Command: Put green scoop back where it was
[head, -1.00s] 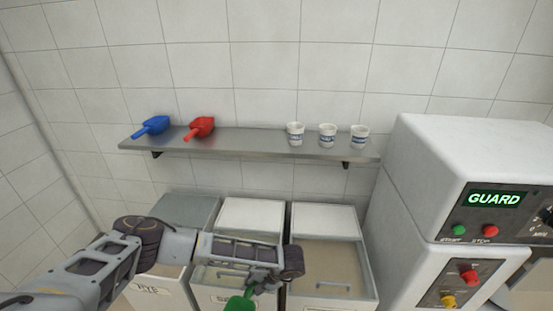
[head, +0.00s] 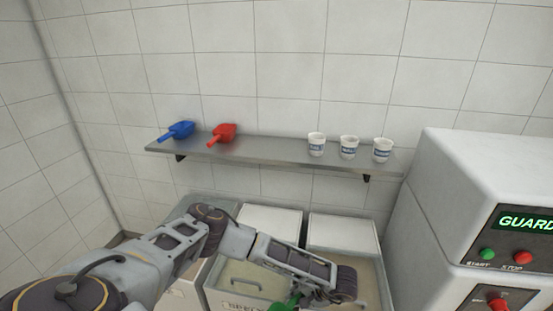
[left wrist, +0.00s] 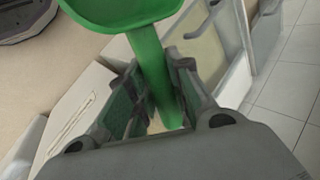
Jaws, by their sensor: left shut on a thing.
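The green scoop (left wrist: 152,62) is in my left gripper (left wrist: 155,95), which is shut on its handle in the left wrist view. The scoop's bowl sticks out at the top of that view and is cut off by the edge. In the head view, only a small part of the green scoop (head: 290,300) shows at the bottom, below my left gripper (head: 312,295), in front of the bins. A blue scoop (head: 181,130) and a red scoop (head: 225,131) lie on the left part of the metal wall shelf (head: 270,151). My right gripper is not in view.
Three white cups (head: 348,146) stand on the shelf's right part. Between the red scoop and the cups the shelf is bare. Bins with pale lids (head: 270,218) stand below it. A white oven unit (head: 455,180) stands at the right.

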